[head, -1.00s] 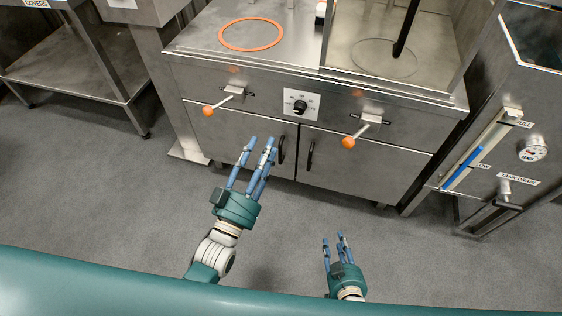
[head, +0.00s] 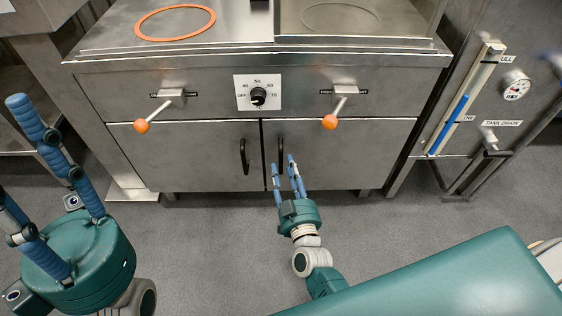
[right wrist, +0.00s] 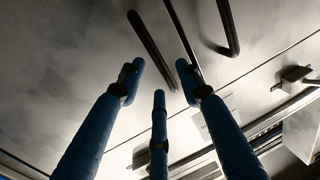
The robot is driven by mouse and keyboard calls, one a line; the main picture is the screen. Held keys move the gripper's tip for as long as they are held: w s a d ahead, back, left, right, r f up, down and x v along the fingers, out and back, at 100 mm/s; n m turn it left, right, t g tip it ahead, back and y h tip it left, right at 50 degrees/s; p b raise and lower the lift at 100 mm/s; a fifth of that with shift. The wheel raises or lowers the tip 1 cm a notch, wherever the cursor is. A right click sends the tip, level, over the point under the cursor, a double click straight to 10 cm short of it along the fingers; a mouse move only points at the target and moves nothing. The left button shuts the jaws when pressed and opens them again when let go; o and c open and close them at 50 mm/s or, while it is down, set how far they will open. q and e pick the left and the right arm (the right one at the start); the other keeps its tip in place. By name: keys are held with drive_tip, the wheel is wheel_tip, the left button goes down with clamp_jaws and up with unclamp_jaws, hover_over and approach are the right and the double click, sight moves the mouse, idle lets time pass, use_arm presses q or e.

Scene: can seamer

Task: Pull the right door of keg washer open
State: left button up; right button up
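The keg washer (head: 190,85) is a steel cabinet with two lower doors. Its right door (head: 350,155) looks shut, flush with the left door (head: 190,155). The right door's black vertical handle (head: 280,153) is beside the centre gap; it also shows in the right wrist view (right wrist: 153,48). My right gripper (head: 285,165) is open and empty, its blue fingers pointing at this handle and overlapping its lower end in the head view. In the right wrist view the handle lies beyond the spread fingertips; contact cannot be told. My left gripper (head: 22,150) is open and empty at the left.
The left door's handle (head: 244,156) is close beside the right one. Two orange-tipped levers (head: 142,125) (head: 330,121) stick out above the doors, with a dial (head: 258,95) between them. A tank with a drain tap (head: 490,138) stands at right. The floor in front is clear.

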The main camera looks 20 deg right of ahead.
sight(282, 173)
drive_tip(key=shift+w+d+b, duration=0.2)
drive_tip(key=shift+w+b, duration=0.3)
drive_tip(key=shift+w, duration=1.7)
drive_tip(key=shift+c, duration=0.5)
clamp_jaws()
